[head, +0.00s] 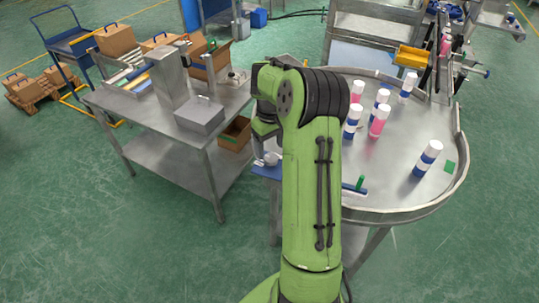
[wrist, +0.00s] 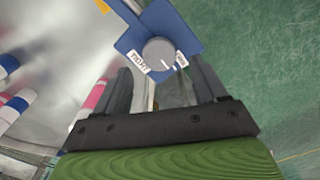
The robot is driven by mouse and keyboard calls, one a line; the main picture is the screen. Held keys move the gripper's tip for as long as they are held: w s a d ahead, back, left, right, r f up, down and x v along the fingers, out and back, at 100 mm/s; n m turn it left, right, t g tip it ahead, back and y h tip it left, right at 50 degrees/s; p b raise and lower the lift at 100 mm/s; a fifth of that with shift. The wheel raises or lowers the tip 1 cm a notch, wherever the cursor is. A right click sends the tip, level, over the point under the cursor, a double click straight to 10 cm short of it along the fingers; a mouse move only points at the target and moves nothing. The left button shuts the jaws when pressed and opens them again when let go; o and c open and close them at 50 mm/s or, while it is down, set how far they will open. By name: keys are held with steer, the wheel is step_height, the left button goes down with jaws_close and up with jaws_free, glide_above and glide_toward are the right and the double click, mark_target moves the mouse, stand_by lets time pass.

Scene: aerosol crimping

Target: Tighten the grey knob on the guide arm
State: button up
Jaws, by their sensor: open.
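The grey knob (wrist: 158,53) is round with a white mark on its face. It sits on a blue plate (wrist: 132,42) with two white labels; the left one seems to read TIGHT, and the mark points between them. My gripper (wrist: 165,78) is open in the wrist view, with its two dark fingers apart and the knob ahead of the gap between them. Nothing is held. In the head view my green arm hides most of this spot; only a blue part (head: 265,172) shows at the table's left edge. I cannot tell whether the fingers touch anything.
A round steel table (head: 400,195) with a raised rim carries several pink and blue cans with white caps (head: 428,158). A steel bench (head: 135,115) with a grey box (head: 200,115) stands at left. An open carton (head: 235,132) sits below. Green floor is clear at front.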

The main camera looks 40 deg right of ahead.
mark_target(271, 157)
step_height(271, 157, down, 4)
steer(key=shift+r, duration=0.25)
steer(key=c, duration=1.1)
steer(key=shift+o, duration=0.2)
